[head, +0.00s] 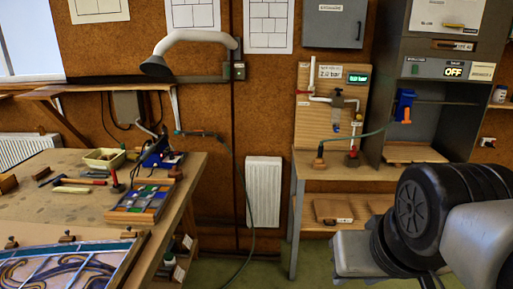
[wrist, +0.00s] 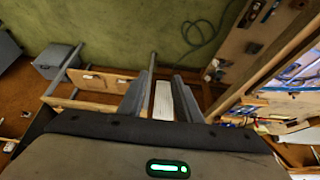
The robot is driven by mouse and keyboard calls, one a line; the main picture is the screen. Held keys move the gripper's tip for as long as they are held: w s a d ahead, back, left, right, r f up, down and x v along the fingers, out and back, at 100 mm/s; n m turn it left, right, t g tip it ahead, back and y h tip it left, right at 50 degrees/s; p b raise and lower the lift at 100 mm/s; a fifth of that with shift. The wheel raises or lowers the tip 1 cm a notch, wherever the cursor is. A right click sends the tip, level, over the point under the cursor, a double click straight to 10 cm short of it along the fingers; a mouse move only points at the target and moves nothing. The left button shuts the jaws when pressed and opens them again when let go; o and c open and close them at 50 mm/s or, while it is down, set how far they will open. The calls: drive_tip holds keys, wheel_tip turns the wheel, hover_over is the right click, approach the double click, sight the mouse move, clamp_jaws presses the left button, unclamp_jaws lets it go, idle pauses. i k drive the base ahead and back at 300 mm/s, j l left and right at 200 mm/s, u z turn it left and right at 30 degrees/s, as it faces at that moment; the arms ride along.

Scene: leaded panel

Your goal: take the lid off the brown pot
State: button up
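I cannot make out a brown pot or its lid in either view. In the wrist view my gripper (wrist: 162,92) is open, with its two fingers apart. Nothing is held between them; the white radiator shows in the gap, farther off. In the head view only dark and grey parts of my arm show at the lower right, and the fingers are not visible there.
A workbench (head: 60,207) at left holds tools, a cream tray (head: 103,160), a rack of coloured glass (head: 140,203) and a leaded panel (head: 60,268). A wooden stand (head: 345,172) with a hose and a grey cabinet (head: 440,140) stand at right. Green floor between is clear.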

sight(175, 171)
drive_tip(key=i+u, duration=0.2)
drive_tip(key=i, duration=0.3)
drive_tip(key=i+u, duration=0.25)
drive_tip(key=i, duration=0.25)
drive_tip(key=i+l+u, duration=0.2)
drive_tip(key=i, duration=0.25)
drive_tip(key=i+u, duration=0.45)
drive_tip(key=i, duration=0.6)
